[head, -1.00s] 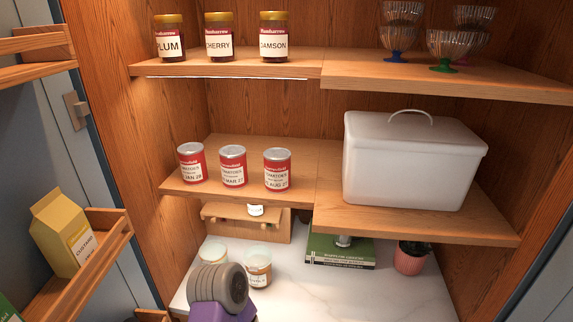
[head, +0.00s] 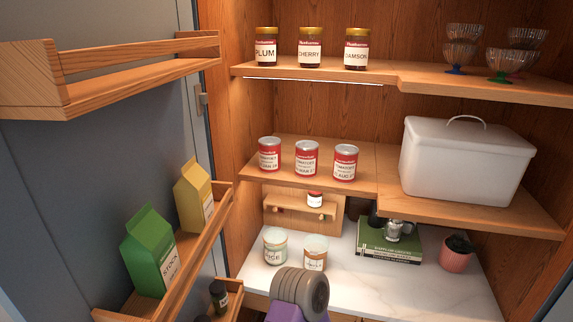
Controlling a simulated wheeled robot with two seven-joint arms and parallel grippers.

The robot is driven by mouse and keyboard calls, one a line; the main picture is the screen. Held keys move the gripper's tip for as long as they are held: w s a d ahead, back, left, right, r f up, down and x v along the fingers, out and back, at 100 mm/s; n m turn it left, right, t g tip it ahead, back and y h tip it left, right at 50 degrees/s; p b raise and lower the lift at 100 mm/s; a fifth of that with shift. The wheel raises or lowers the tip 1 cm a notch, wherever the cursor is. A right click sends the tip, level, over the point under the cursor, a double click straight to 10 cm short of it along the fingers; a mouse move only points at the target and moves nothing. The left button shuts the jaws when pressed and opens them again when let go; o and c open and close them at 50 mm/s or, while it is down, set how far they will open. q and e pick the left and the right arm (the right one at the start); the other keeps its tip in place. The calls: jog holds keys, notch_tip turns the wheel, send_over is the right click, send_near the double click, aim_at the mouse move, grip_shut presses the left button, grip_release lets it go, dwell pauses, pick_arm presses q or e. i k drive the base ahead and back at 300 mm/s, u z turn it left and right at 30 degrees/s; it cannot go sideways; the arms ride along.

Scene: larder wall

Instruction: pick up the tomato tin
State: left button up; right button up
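Three red tomato tins with silver lids and white labels stand upright in a row on the middle wooden shelf: a left tin (head: 270,155), a middle tin (head: 307,159) and a right tin (head: 345,163). Each label carries a date in small print, hard to read now; earlier they looked like Jan 28, Mar 27 and Aug 27. The tins stand slightly apart. Neither of my grippers shows. A grey ribbed part with purple below it, likely a piece of my arm, rises at the bottom edge, well below the tins.
A white lidded bin (head: 465,160) stands right of the tins. Jam jars (head: 310,48) and glass dishes (head: 462,50) stand on the shelf above. Below are jars (head: 315,253), books (head: 388,245) and a potted plant (head: 456,255). Door racks (head: 195,262) with cartons (head: 150,250) fill the left.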

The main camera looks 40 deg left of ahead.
aim_at(306, 155)
jog(key=u, duration=0.9)
jog(key=i, duration=0.1)
jog(key=u, duration=0.15)
